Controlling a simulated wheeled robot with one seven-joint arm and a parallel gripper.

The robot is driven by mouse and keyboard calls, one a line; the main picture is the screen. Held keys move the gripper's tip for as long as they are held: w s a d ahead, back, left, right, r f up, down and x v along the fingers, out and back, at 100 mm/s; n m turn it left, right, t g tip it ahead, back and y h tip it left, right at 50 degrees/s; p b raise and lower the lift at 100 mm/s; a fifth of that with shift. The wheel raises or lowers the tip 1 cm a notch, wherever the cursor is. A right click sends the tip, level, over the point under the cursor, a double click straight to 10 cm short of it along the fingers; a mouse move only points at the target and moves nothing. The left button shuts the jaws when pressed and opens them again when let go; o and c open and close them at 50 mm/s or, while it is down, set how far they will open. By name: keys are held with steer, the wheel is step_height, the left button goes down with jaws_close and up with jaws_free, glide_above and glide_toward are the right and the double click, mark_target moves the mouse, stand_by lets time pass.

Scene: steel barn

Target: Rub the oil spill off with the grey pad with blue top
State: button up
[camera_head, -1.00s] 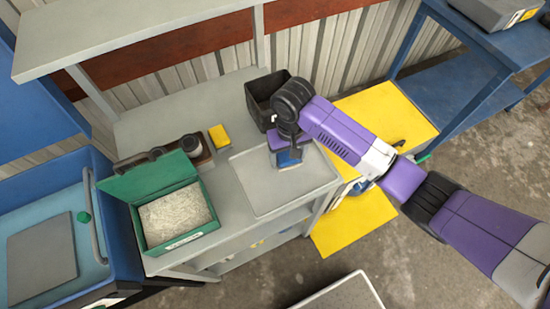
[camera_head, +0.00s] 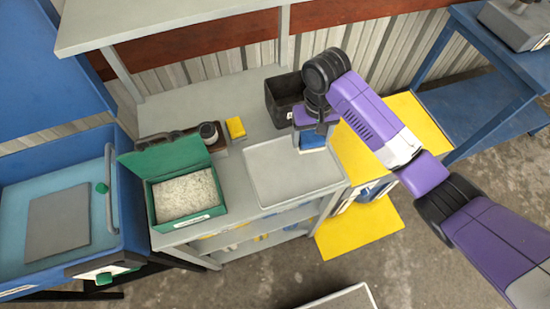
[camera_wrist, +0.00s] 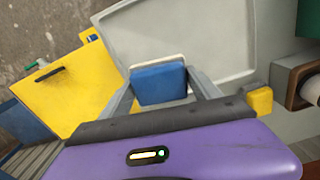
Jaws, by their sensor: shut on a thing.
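My gripper (camera_head: 313,128) is shut on the pad, which shows a blue top in the head view (camera_head: 312,141). In the wrist view the blue top (camera_wrist: 159,84) with a pale rim sits between the two grey fingers of my gripper (camera_wrist: 162,90). The pad is at the back right edge of a shallow grey tray (camera_head: 285,178) on the bench. I cannot tell whether it touches the tray. No oil spill is discernible on the visible tray surface; the part under the pad and gripper is hidden.
On the bench (camera_head: 232,160) are a black bin (camera_head: 284,100) behind the tray, a yellow block (camera_head: 235,128), a wooden holder with dark items (camera_head: 175,142) and a green open box of pale granules (camera_head: 184,196). A yellow cabinet (camera_head: 425,120) stands right; a blue cart (camera_head: 20,180) stands left.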

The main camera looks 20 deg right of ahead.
steer(key=shift+r, duration=0.75)
